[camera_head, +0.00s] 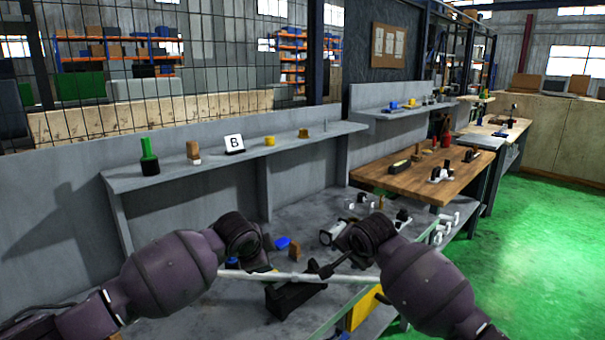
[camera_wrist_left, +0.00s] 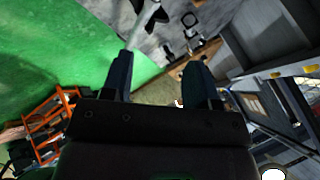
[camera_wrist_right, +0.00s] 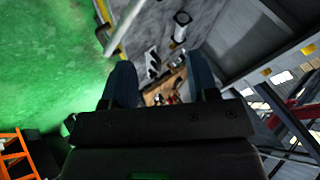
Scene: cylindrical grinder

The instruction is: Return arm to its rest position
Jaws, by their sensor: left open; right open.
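My left arm comes in from the left in the head view, bent over the grey bench. My right arm comes in from the right over the same bench. In the left wrist view my left gripper (camera_wrist_left: 158,82) has its two fingers apart with nothing between them. In the right wrist view my right gripper (camera_wrist_right: 161,82) is also spread and empty. A pale rod (camera_head: 290,277) lies level across a black stand (camera_head: 292,296) between the two arms. The rod also shows beyond the fingers in the left wrist view (camera_wrist_left: 144,32). The fingertips are mostly hidden in the head view.
A grey shelf (camera_head: 215,160) behind carries a green bottle (camera_head: 149,158), a wooden block, a "B" sign (camera_head: 234,144) and a yellow piece. A blue item (camera_head: 282,243) lies on the bench. A wooden table (camera_head: 425,178) stands right; green floor (camera_head: 530,240) is open beyond.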

